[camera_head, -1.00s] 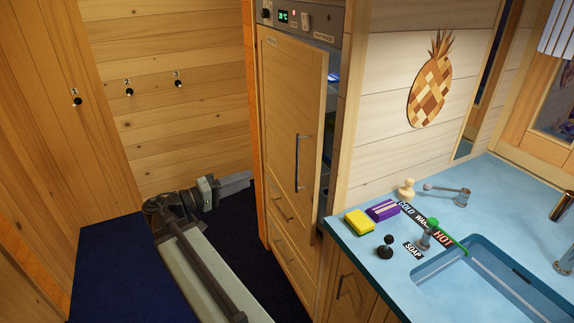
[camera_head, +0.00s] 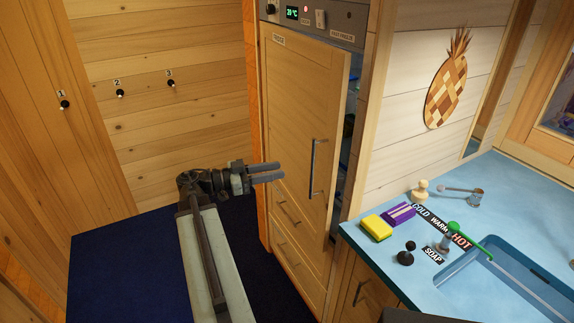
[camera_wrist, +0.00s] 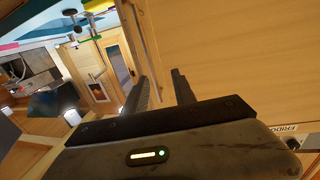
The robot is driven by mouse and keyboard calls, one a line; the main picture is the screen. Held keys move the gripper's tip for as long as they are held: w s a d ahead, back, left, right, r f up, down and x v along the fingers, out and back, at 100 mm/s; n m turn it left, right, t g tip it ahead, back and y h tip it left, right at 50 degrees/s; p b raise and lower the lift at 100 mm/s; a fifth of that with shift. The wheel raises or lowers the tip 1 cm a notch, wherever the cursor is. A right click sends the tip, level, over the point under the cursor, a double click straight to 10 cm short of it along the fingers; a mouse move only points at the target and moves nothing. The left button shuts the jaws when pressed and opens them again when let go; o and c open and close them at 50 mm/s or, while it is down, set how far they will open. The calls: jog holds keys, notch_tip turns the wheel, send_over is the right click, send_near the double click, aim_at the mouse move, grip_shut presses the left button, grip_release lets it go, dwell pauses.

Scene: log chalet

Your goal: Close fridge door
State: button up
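The fridge door (camera_head: 292,120) is a tall wooden panel with a vertical metal handle (camera_head: 313,168) on its right side. It stands ajar, with a gap on its right edge through which the fridge inside (camera_head: 349,130) shows. My gripper (camera_head: 283,172) is left of the handle, in front of the door, with its fingers pointing right. The fingers look parted with nothing between them. In the wrist view my gripper (camera_wrist: 162,85) has two dark, separated fingers, with the door panel (camera_wrist: 230,60) beside and beyond them.
A control panel (camera_head: 318,20) sits above the door and drawers (camera_head: 290,235) below it. To the right is a blue counter (camera_head: 510,205) with a sink, sponge (camera_head: 377,228) and taps. Dark blue floor (camera_head: 130,260) lies open at the left.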

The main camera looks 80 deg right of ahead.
jog(key=shift+m+g+y, duration=0.3)
jog(key=shift+m+y, duration=0.1)
jog(key=shift+y, duration=0.1)
jog(key=x, duration=0.4)
jog(key=a+x, duration=0.1)
jog(key=x, duration=0.6)
jog(key=shift+s, duration=0.7)
jog(key=shift+c, duration=0.3)
grip_shut()
jog(key=shift+d, duration=0.1)
